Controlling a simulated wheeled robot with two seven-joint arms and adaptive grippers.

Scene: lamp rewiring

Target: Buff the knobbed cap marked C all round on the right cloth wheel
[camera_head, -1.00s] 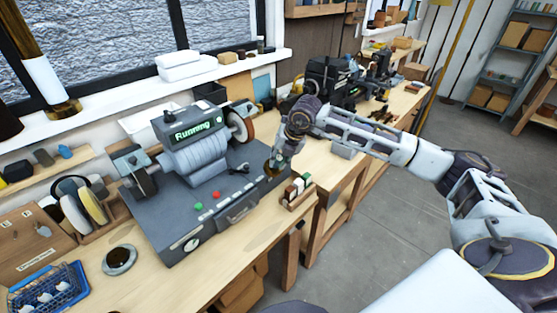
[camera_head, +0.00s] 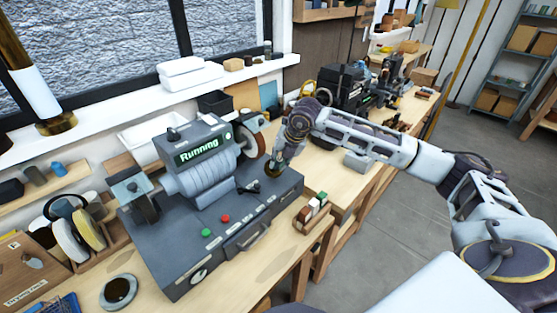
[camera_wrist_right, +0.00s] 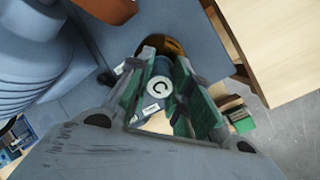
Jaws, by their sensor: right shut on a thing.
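The polishing machine (camera_head: 215,185) stands on the bench with a lit sign (camera_head: 198,151) reading "Running". Its right cloth wheel (camera_head: 250,147) is brown-edged and partly hidden by a guard. My right gripper (camera_head: 274,165) is beside this wheel, on its right and nearer side. In the right wrist view my right gripper (camera_wrist_right: 163,95) is shut on the cap, whose knob top (camera_wrist_right: 158,87) bears a C. The cap's brass rim (camera_wrist_right: 162,46) shows beyond the green finger pads. I cannot tell whether the rim touches the wheel. My left gripper is out of view.
The left wheel (camera_head: 144,207) sits under a clear guard. Green and red buttons (camera_head: 225,218) are on the machine's front. A small wooden rack with coloured bars (camera_head: 313,210) stands at right front. Spare wheels (camera_head: 80,232) and a round dish (camera_head: 119,291) lie at left.

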